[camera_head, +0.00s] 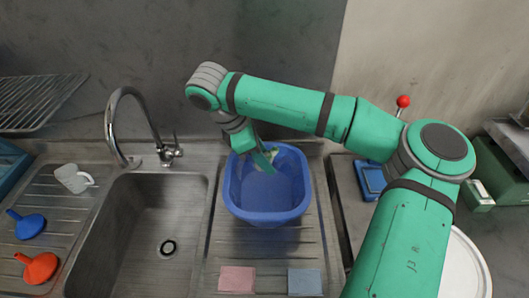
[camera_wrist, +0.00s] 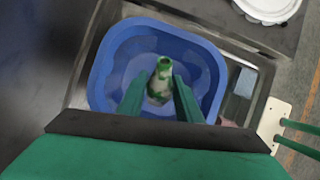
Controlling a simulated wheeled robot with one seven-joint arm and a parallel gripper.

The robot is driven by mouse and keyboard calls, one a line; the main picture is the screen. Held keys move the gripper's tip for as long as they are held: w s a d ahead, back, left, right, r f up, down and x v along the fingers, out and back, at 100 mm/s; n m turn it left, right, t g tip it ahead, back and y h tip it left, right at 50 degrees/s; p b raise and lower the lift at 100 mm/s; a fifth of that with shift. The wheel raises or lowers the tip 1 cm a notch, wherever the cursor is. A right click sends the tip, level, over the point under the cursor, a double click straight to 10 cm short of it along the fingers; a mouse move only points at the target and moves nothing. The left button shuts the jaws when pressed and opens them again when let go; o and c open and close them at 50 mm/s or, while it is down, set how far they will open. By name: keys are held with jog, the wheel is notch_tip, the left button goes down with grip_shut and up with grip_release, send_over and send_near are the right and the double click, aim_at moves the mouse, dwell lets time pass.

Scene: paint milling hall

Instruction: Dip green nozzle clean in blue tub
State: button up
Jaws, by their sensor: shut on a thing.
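The blue tub (camera_head: 268,207) stands on the ribbed drainboard to the right of the sink basin. In the wrist view the tub (camera_wrist: 100,75) lies around and below my gripper. My gripper (camera_head: 268,165) points down over the back of the tub. In the wrist view my gripper (camera_wrist: 162,84) is shut on the green nozzle (camera_wrist: 160,78), whose green surface has pale patches. The nozzle is within the tub's outline; I cannot tell whether it touches the liquid or the tub floor. In the head view the nozzle is mostly hidden by my gripper.
The sink basin (camera_head: 145,240) and faucet (camera_head: 125,125) are left of the tub. A blue funnel (camera_head: 29,226), an orange funnel (camera_head: 39,267) and a white cup (camera_head: 72,177) sit on the left drainboard. Pink (camera_head: 237,279) and blue-grey (camera_head: 305,281) sponges lie in front.

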jog(key=shift+f, duration=7)
jog(key=shift+r, duration=0.1)
jog(key=shift+r, duration=7.55)
